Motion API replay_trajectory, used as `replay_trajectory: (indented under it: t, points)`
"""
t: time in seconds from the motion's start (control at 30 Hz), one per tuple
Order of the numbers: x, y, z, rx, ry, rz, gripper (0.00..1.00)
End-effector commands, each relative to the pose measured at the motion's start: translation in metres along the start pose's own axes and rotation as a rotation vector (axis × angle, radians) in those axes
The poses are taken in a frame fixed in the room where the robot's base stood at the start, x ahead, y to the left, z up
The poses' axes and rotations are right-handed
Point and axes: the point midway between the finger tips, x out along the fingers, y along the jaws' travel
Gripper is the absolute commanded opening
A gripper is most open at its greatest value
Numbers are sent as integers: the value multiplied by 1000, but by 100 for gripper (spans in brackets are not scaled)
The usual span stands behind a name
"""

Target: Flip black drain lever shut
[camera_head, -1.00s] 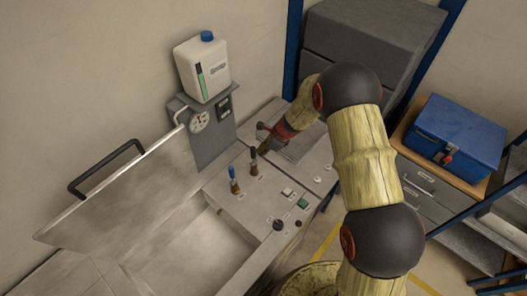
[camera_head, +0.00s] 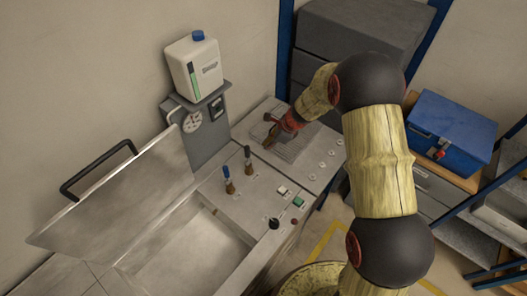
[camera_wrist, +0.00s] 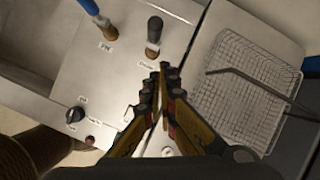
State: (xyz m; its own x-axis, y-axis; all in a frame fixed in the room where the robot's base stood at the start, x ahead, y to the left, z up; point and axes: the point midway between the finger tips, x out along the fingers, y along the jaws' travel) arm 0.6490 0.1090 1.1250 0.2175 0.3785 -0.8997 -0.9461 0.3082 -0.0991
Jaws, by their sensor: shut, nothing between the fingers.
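The black drain lever (camera_head: 248,158) stands up from its brass valve on the bench panel. It also shows in the wrist view (camera_wrist: 154,32), with a small label beside its base. A similar blue lever (camera_head: 228,179) stands to its left, also upright on brass, and shows at the top left of the wrist view (camera_wrist: 95,12). My gripper (camera_wrist: 163,68) is shut and empty, its fingertips just below the black lever in the wrist view and apart from it. In the head view my gripper (camera_head: 269,145) is to the right of the lever, near the wire basket.
A wire basket (camera_wrist: 240,90) sits in a recess beside the gripper. A black knob (camera_head: 274,223), a green button (camera_head: 298,202) and a white button (camera_head: 283,190) sit on the panel. An open lid with handle (camera_head: 110,205) and a gauge post (camera_head: 205,135) stand at left.

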Motion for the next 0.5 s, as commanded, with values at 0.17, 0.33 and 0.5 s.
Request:
replay_trajectory:
  t: [0.17, 0.33, 0.5]
  points:
    - [-31, -3, 5, 1, 1, -1, 0]
    - [-46, -4, 8, 1, 1, 1, 0]
    - [-50, -5, 9, 1, 2, 1, 0]
